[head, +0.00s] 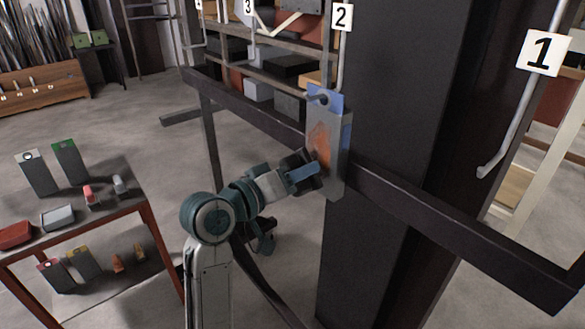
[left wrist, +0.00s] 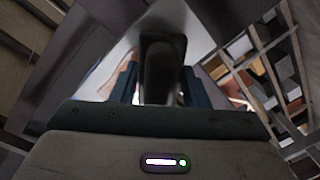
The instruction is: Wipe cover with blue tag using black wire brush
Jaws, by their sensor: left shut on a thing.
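The cover with the blue tag (head: 341,150) is a grey plate hanging from the hook by the number 2 sign. Its blue tag (head: 337,98) is at the top, and an orange-brown rusty patch (head: 319,138) shows on its face. My left gripper (head: 312,172) is at the lower part of the cover, in front of its face. It is shut on a dark object, seemingly the black wire brush (left wrist: 162,72), which stands between the fingers in the left wrist view. The brush's far end is hidden, so I cannot tell whether it touches the cover. My right gripper is not in view.
A dark rail (head: 455,228) runs behind the cover, beside a thick dark column (head: 400,110). A red-framed table (head: 110,215) at left holds other tagged plates, a grey block (head: 58,217) and small tools. Signs 1 (head: 541,53) and 3 hang nearby. Open floor lies between.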

